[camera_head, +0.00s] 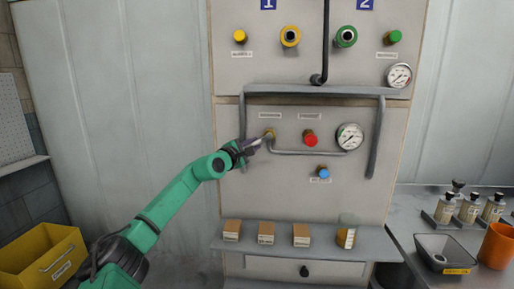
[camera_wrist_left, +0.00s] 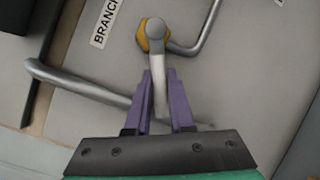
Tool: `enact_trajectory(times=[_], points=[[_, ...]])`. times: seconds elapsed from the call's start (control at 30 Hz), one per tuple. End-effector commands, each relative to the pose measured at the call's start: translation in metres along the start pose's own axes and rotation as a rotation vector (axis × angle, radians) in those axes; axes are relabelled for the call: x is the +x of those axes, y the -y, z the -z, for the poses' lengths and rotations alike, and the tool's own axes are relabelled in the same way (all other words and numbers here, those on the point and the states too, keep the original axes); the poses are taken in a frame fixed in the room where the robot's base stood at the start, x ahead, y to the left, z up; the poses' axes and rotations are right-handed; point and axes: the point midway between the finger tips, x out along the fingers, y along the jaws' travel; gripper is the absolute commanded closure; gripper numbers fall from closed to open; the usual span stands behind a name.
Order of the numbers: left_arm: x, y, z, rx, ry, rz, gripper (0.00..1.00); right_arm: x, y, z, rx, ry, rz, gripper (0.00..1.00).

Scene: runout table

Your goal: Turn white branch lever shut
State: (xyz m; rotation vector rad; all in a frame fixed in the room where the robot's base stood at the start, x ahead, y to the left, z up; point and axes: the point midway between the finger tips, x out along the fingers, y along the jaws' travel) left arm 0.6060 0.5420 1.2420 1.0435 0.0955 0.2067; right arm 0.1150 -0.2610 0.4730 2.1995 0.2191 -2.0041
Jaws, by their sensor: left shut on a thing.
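The white branch lever (camera_wrist_left: 159,62) hangs from a brass fitting (camera_wrist_left: 142,38) on the panel, and a label reading "BRANCH" sits beside it in the wrist view. In the head view the brass fitting (camera_head: 269,132) shows at the left of the lower panel. My left gripper (camera_head: 252,145) is at the panel there, its green arm coming from the lower left. In the wrist view its purple fingers (camera_wrist_left: 159,82) are shut on the lever, one on each side. The lever's lower end lies between the fingers. My right gripper is not in view.
A grey pipe (camera_head: 310,152) runs right from the fitting toward a gauge (camera_head: 350,136). A red knob (camera_head: 310,138) and a blue knob (camera_head: 323,172) are close by. A grey rail frames the panel. Small boxes (camera_head: 266,232) stand on the shelf below.

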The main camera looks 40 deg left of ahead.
Motion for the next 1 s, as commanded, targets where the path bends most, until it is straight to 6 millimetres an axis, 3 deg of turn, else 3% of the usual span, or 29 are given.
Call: enact_trajectory(times=[0.2,0.5,1.0], points=[[-0.002,-0.017,-0.005,0.181,-0.04,0.075,1.0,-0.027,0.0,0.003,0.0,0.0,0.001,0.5],[-0.002,-0.027,-0.009,0.362,-0.077,0.149,1.0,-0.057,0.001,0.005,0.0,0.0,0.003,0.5],[-0.002,-0.028,-0.01,0.451,-0.096,0.184,1.0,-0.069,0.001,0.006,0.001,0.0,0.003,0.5]])
